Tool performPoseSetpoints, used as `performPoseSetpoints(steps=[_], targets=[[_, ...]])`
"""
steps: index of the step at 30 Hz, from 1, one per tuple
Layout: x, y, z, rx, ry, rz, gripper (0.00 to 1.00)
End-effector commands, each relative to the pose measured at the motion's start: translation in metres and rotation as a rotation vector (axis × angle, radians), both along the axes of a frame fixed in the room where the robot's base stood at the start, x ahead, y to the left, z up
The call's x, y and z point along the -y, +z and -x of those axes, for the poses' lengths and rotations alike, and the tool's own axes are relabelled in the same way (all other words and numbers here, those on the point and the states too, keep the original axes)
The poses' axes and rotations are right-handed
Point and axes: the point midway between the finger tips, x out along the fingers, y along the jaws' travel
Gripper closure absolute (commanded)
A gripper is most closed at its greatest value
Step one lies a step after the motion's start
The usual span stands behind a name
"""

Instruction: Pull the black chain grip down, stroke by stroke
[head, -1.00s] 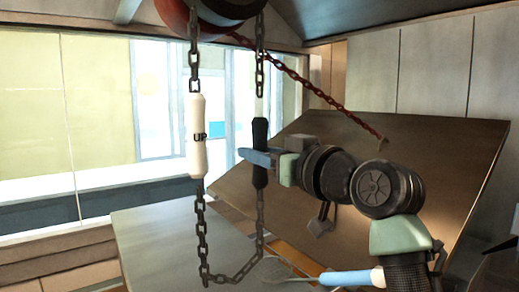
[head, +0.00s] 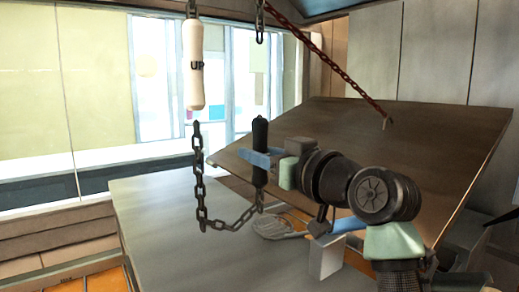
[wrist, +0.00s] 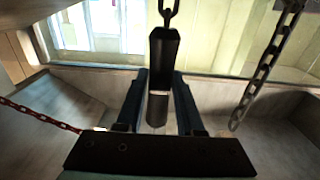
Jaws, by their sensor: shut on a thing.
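The white grip marked UP (head: 193,65) hangs higher, to the left. A slack dark chain (head: 200,190) loops below, between the white grip and the black one. Little chain shows just above the black grip against the bright window.
A red chain (head: 345,75) slants down to the right, above a large tilted brown board (head: 440,135). A grey tabletop (head: 150,215) lies below the loop. A round, ridged item (head: 280,224) and a pale block (head: 325,257) are near my arm.

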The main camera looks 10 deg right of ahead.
Motion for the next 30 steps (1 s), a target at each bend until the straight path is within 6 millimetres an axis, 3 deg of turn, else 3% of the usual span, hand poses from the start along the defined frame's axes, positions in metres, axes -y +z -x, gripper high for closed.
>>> performPoseSetpoints(steps=[1,7,20,23,30], targets=[[0.000,-0.014,0.000,-0.009,0.002,0.001,1.00],[0.000,-0.032,0.000,-0.010,0.002,0.000,1.00],[0.000,-0.035,0.000,-0.008,0.001,0.001,1.00],[0.000,-0.025,0.000,-0.007,0.001,0.001,1.00],[0.000,0.023,0.000,-0.004,0.001,0.000,1.00]])
